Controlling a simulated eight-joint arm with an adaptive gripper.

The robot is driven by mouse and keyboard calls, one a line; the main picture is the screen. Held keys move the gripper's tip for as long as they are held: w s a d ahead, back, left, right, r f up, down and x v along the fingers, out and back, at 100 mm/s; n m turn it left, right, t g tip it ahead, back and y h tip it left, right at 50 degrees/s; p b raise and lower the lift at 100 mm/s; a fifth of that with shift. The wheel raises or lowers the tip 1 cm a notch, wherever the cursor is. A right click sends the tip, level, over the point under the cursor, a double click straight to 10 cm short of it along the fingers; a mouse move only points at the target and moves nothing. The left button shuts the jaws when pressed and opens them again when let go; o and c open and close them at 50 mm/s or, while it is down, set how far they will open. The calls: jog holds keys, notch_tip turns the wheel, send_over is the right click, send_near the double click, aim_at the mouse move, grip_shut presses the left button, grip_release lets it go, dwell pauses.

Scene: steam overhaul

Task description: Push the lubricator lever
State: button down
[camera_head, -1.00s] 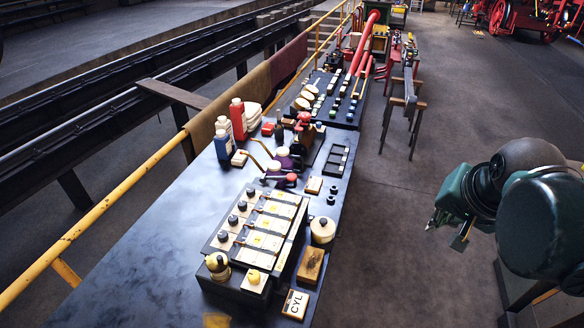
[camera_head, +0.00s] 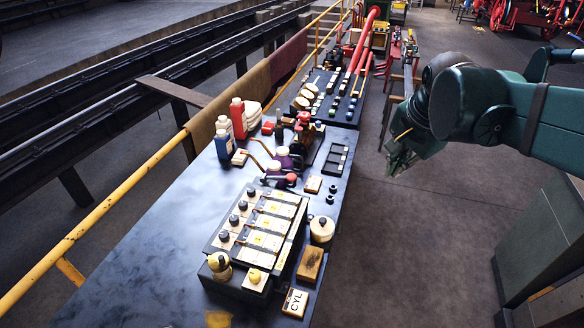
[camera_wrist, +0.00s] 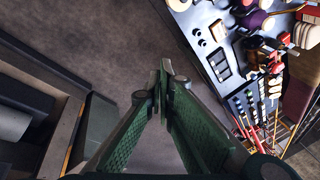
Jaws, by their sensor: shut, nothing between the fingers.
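My gripper (camera_head: 400,162) is shut and empty. It hangs over the open floor to the right of the workbench, clear of everything on it. In the wrist view the closed fingertips (camera_wrist: 163,78) point at bare floor. On the bench stand purple pots with pale lids (camera_head: 283,153), with thin bent brass-coloured rods on their left. A red ball knob (camera_head: 291,178) sits just in front of them. Which part is the lubricator lever is too small to tell for sure. A purple pot also shows at the top right of the wrist view (camera_wrist: 251,20).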

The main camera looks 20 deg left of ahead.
jog(key=w+a+m+g+p, duration=0.1)
jog(key=w+a+m, duration=0.2)
jog(key=w+a, duration=0.4)
jog(key=m+g+h+p, duration=0.1)
jog(key=m+g+p, duration=0.25)
jog(key=m, duration=0.35)
send_over(292, 175)
notch_tip(292, 175, down, 8)
jog(key=shift+t+p, duration=0.35)
notch_tip(292, 175, down, 14)
jog(key=shift+p, duration=0.45)
dwell(0.3)
